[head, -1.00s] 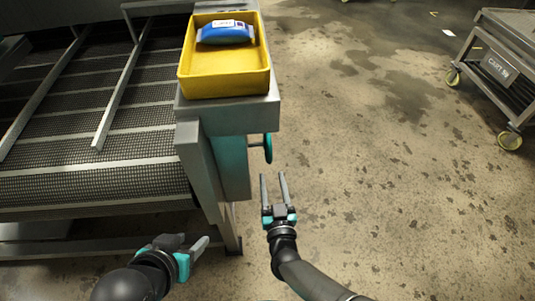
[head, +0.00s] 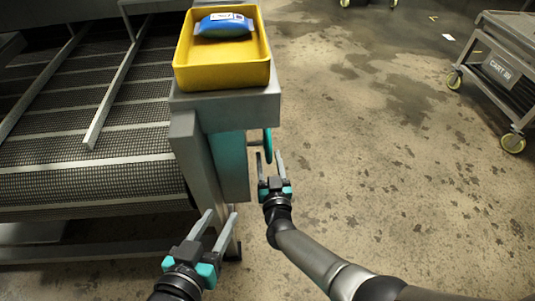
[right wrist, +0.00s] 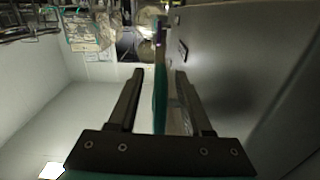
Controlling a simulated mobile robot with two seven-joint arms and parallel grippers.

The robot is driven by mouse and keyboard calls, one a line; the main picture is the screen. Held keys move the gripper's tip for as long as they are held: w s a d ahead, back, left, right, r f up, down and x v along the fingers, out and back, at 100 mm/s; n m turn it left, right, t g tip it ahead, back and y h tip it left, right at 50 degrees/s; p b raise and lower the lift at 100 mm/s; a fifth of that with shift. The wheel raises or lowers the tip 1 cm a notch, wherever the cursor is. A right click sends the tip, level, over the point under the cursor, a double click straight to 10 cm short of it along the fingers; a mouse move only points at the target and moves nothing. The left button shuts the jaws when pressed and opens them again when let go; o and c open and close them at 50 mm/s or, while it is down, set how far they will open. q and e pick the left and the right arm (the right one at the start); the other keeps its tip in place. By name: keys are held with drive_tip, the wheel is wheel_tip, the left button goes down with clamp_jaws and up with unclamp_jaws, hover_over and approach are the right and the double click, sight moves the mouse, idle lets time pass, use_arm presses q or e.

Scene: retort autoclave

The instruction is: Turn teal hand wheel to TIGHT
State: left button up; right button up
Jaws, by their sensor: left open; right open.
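The teal hand wheel (head: 268,143) stands edge-on at the right side of the machine's teal box (head: 231,160), below the yellow tray. My right gripper (head: 268,158) is open at the wheel's near edge. In the right wrist view the wheel (right wrist: 160,92) shows as a thin upright teal strip between the two spread fingers (right wrist: 158,78), with gaps on both sides. My left gripper (head: 221,214) is open and empty, low in front of the machine's corner leg. I cannot read any TIGHT marking.
A yellow tray (head: 222,78) with a blue packet (head: 223,25) sits on the machine's corner above the wheel. A mesh conveyor (head: 85,130) lies to the left. A grey cart (head: 500,65) stands far right. The floor between is clear.

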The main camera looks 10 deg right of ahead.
drive_tip(key=shift+w+f+b, duration=0.1)
drive_tip(key=shift+w+b, duration=0.3)
drive_tip(key=shift+w, duration=0.4)
use_arm(q)
drive_tip(key=shift+s+d+r+n+t+h, duration=0.15)
drive_tip(key=shift+s+d+r+t+h, duration=0.2)
drive_tip(key=shift+t, duration=0.35)
drive_tip(key=shift+s+d+r+n+t+h, duration=0.15)
drive_tip(key=shift+d+r+t, duration=0.3)
drive_tip(key=shift+t, duration=0.25)
use_arm(e)
drive_tip(key=shift+w, duration=0.5)
use_arm(q)
drive_tip(key=shift+w, duration=0.1)
use_arm(e)
clamp_jaws()
